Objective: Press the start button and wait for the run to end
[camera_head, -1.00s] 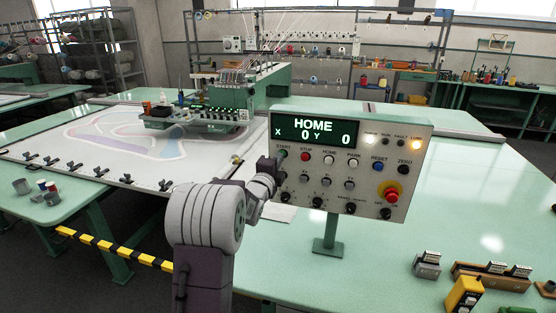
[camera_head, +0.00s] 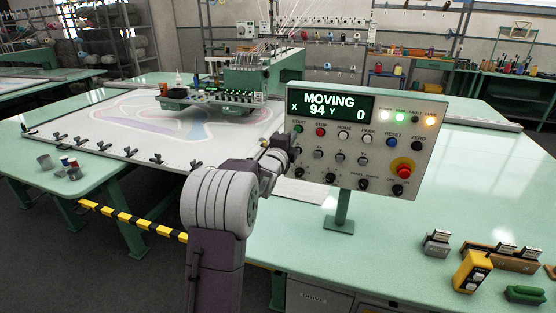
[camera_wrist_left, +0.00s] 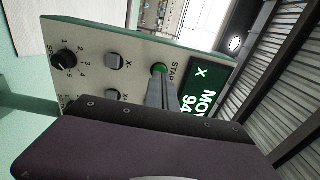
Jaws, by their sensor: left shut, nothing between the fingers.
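The control panel (camera_head: 430,155) stands on a post on the green table. Its display (camera_head: 331,105) reads MOVING, X 94, Y 0, and a green lamp (camera_head: 400,114) is lit. My left gripper (camera_head: 292,138) is shut and empty at the panel's left edge, by the START label. In the left wrist view the green start button (camera_wrist_left: 160,69) shows just beyond the fingertips (camera_wrist_left: 158,82); I cannot tell whether they touch it. The tufting head (camera_head: 215,97) stands over the white cloth (camera_head: 125,128) with its coloured pattern. My right gripper is not in view.
A red emergency stop (camera_head: 403,170) on a yellow ring sits at the panel's lower right. A yellow control box (camera_head: 472,272) and small grey blocks lie at the table's front right. Black clamps line the cloth's front edge.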

